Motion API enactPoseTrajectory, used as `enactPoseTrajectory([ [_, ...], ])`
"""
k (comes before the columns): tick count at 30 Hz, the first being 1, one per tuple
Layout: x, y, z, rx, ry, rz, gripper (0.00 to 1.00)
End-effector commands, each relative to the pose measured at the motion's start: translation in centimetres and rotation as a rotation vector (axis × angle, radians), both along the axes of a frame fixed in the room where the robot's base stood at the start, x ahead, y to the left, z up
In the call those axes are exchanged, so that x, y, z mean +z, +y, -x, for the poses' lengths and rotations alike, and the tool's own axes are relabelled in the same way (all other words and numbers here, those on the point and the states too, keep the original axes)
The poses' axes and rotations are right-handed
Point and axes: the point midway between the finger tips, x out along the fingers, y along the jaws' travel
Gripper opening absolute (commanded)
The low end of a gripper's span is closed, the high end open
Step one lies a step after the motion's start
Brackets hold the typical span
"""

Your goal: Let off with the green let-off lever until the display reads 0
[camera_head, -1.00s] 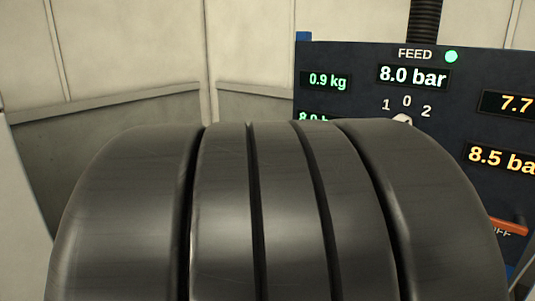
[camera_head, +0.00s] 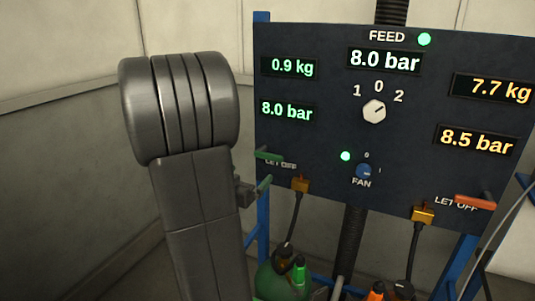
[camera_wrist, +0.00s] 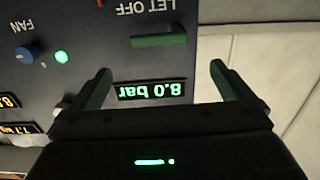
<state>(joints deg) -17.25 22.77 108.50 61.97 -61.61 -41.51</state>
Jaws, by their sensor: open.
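The green let-off lever (camera_head: 268,155) sticks out at the left of the dark panel by a "LET OFF" label. The wrist view, upside down to the panel, shows the lever (camera_wrist: 158,41) as a green bar. The green display (camera_head: 287,110) reads 8.0 bar, also inverted in the wrist view (camera_wrist: 152,90). My gripper (camera_wrist: 160,67) is open and empty, its fingers apart on either side of that display in view, with the lever beyond their tips. In the head view my arm hides most of the gripper; one green finger (camera_head: 264,184) seems to show below the lever.
The orange lever (camera_head: 475,202) is at the panel's lower right. A selector knob (camera_head: 374,111) and fan knob (camera_head: 364,171) are between. The feed display (camera_head: 384,61) reads 8.0 bar. A green cylinder (camera_head: 282,280), hoses and blue posts stand below.

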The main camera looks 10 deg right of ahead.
Motion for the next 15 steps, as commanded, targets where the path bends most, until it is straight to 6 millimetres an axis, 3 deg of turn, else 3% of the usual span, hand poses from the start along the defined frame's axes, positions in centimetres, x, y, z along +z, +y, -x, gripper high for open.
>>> enactPoseTrajectory([
  [5,0.1,-1.0,-1.2,-0.01,-0.002,0.004,1.0],
  [15,0.1,-5.0,-7.0,-0.01,0.0,0.004,1.0],
])
